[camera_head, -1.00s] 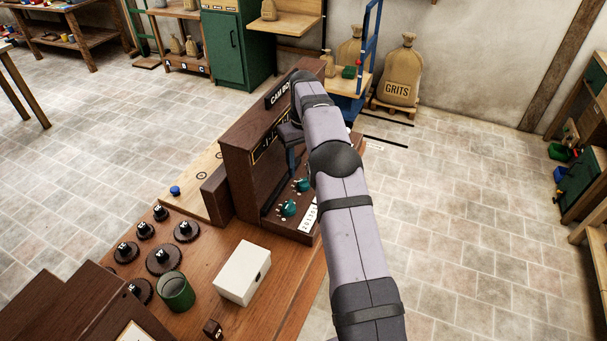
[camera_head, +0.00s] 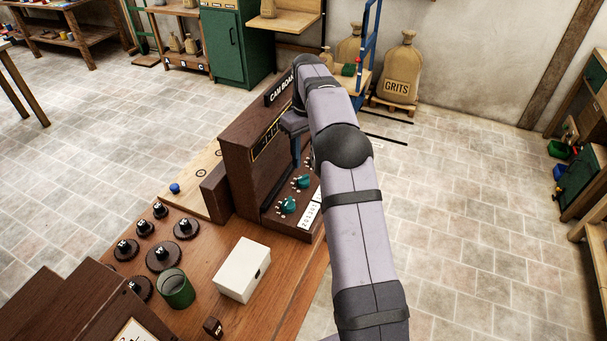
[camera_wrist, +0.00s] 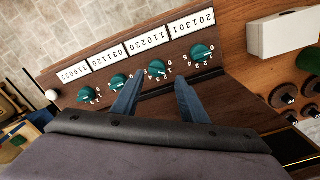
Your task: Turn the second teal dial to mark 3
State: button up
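A row of several teal dials runs along the dark wooden panel. In the wrist view they are, from the right, a first dial (camera_wrist: 201,51), a second dial (camera_wrist: 157,69), a third dial (camera_wrist: 120,82) and a fourth dial (camera_wrist: 88,97). In the head view the near dial (camera_head: 288,205) and the one beyond it (camera_head: 302,182) show; my arm hides the others. My gripper (camera_wrist: 159,82) is open and empty, its blue fingers pointing at the second dial from the right, apparently just short of it. Pointer marks are too small to read surely.
White number cards (camera_wrist: 147,41) line the panel's edge beside the dials. A tall dark wooden cabinet (camera_head: 250,140) rises behind the panel. A white box (camera_head: 242,271), a green cup (camera_head: 175,289) and several dark round weights (camera_head: 164,257) stand on the near bench.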

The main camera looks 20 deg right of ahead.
aim_at(303, 177)
jog(key=f+n, duration=0.1)
jog(key=n, duration=0.2)
jog(key=f+n, duration=0.1)
jog(key=n, duration=0.3)
jog(key=f+n, duration=0.1)
jog(key=n, duration=0.2)
jog(key=shift+w, duration=0.2)
jog(key=n, duration=0.3)
jog(key=shift+w+t, duration=0.3)
jog(key=shift+n, duration=0.8)
jog(key=shift+f, duration=0.1)
jog(key=shift+w+f+p, duration=0.15)
jog(key=shift+f+p, duration=0.55)
jog(key=shift+f, duration=1.1)
jog(key=shift+w+f+p, duration=0.15)
jog(key=shift+f+p, duration=0.55)
jog(key=shift+f, duration=1.05)
jog(key=c, duration=0.8)
